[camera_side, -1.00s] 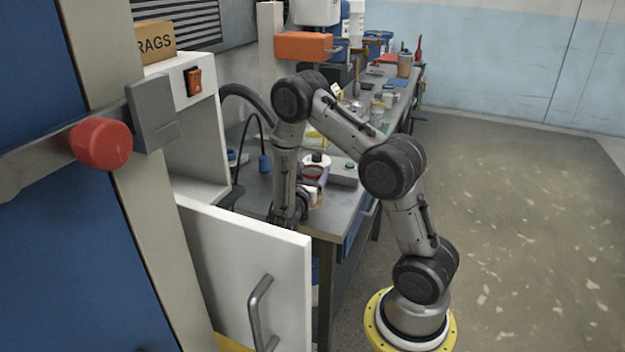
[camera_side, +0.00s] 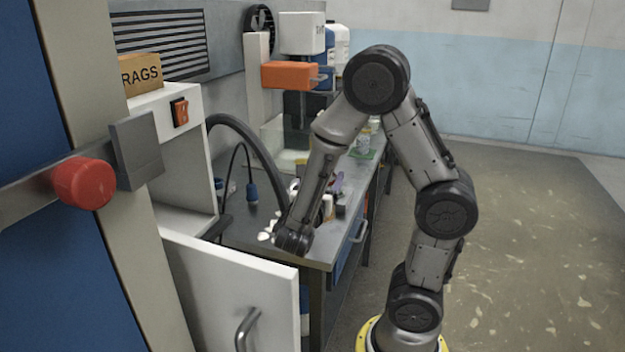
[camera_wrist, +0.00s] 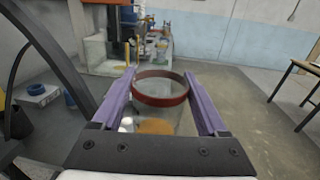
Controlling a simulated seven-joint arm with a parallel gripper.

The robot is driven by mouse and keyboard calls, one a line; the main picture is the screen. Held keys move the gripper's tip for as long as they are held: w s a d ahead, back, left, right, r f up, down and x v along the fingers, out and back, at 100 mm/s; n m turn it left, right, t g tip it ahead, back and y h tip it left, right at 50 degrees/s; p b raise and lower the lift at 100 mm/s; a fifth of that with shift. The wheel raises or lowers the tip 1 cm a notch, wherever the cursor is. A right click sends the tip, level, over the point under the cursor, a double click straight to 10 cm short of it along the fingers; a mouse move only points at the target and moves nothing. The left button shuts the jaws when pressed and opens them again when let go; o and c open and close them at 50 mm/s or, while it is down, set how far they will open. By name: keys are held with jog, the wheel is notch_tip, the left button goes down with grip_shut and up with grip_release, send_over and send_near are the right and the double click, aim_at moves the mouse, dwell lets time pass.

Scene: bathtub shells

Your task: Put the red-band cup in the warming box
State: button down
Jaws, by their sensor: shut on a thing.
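The red-band cup (camera_wrist: 160,92) is clear with a dark red band near its rim. In the wrist view it stands between the purple fingers of my gripper (camera_wrist: 158,74), which is shut on it. An orange patch shows low in or through the cup. In the side view my arm hides most of the gripper and cup, near the front end of the bench. What looks like the warming box (camera_side: 183,165) is the white cabinet at left with an orange switch. Its white door (camera_side: 225,290) hangs open, and its inside is only partly visible.
The grey bench (camera_side: 320,245) runs back with several items on it. A black hose (camera_side: 240,128) arches beside the cabinet. A red knob (camera_side: 84,183) on a blue panel is in the left foreground. The floor at right is clear.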

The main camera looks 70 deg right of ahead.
jog(key=w+a+n+t+y, duration=0.25)
jog(key=w+a+t, duration=0.2)
jog(key=w, duration=0.25)
jog(key=w+a+n+t+y, duration=0.2)
jog(key=w+a+n+t, duration=0.25)
jog(key=w, duration=0.25)
jog(key=w+a+n+t+y, duration=0.6)
jog(key=w+a, duration=0.3)
jog(key=a, duration=0.5)
jog(key=w+f, duration=0.1)
jog(key=w, duration=1.6)
jog(key=shift+d+m+y, duration=0.2)
jog(key=shift+m+y, duration=0.15)
jog(key=shift+m, duration=0.05)
